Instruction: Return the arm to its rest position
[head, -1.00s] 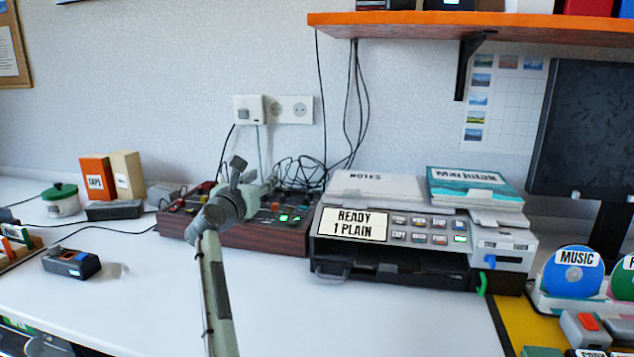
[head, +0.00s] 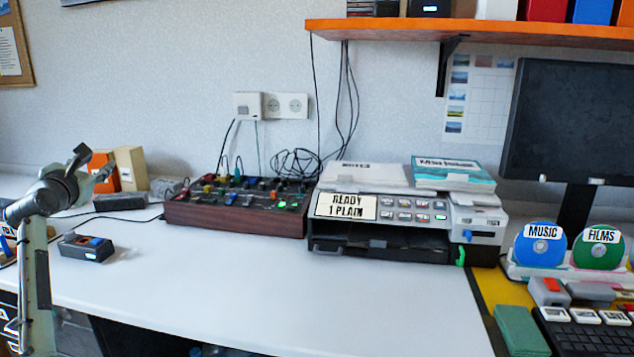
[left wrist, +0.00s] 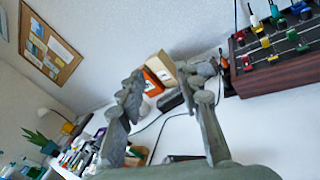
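My left gripper (head: 93,165) is at the far left of the head view, raised in front of the orange and cream boxes, with my grey-green arm below it. In the left wrist view my left gripper (left wrist: 168,88) has its two fingers spread apart. Nothing is between them; the boxes seen in the gap stand farther back. The gripper is clear of the mixer. My right gripper is in neither view.
A mixer with a wooden front (head: 235,218) and a printer (head: 390,240) stand along the wall. A small black device (head: 86,247) lies near my left arm. Discs labelled MUSIC (head: 540,248) and FILMS (head: 598,248) stand right. The desk's front middle (head: 280,285) is bare.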

